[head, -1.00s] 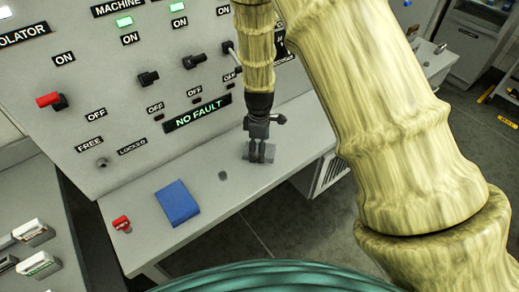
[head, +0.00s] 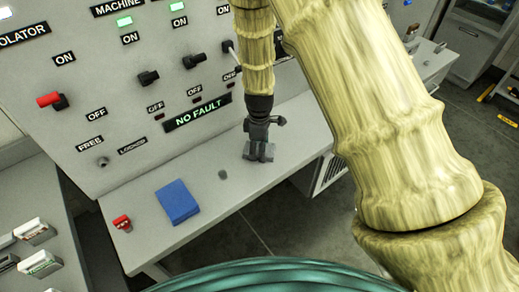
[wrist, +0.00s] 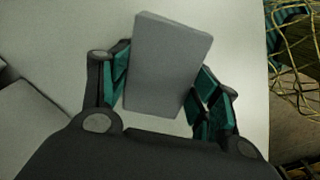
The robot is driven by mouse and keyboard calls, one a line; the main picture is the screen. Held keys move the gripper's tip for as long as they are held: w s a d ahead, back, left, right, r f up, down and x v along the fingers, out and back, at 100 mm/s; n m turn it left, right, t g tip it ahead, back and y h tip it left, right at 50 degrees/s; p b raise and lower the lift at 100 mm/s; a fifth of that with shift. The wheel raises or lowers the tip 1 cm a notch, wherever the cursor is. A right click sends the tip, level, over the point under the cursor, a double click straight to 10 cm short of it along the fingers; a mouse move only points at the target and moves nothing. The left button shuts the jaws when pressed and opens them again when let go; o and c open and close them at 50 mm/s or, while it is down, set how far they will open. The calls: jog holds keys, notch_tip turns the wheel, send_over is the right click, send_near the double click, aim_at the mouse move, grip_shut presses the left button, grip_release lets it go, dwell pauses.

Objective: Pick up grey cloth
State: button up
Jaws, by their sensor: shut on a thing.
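The grey cloth (wrist: 165,65) is a flat, folded rectangular block, seen in the wrist view between the two fingers of my gripper (wrist: 160,88). The gripper is shut on it, with a teal-padded finger at each side. In the head view my gripper (head: 259,150) points down at the grey worktop, and the cloth (head: 268,155) shows partly behind and beside the fingers. The fingers hide part of it there. I cannot tell whether the cloth touches the worktop.
A blue block-like cloth (head: 177,202) lies on the worktop (head: 225,205) to the left, with a small dark grey spot (head: 223,174) between. A red padlock-like item (head: 122,223) is further left. A control panel (head: 75,75) with switches rises behind. The worktop's front edge is close.

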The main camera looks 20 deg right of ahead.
jog(key=shift+r+b, duration=0.55)
jog(key=shift+r, duration=0.25)
jog(key=shift+r+b, duration=0.45)
jog(key=shift+r, duration=0.4)
jog(key=s+d+r+b, duration=0.1)
jog(key=s+b, duration=0.3)
jog(key=s, duration=1.2)
jog(key=shift+d+r+b, duration=0.15)
jog(key=shift+r+b, duration=0.2)
jog(key=shift+b, duration=0.05)
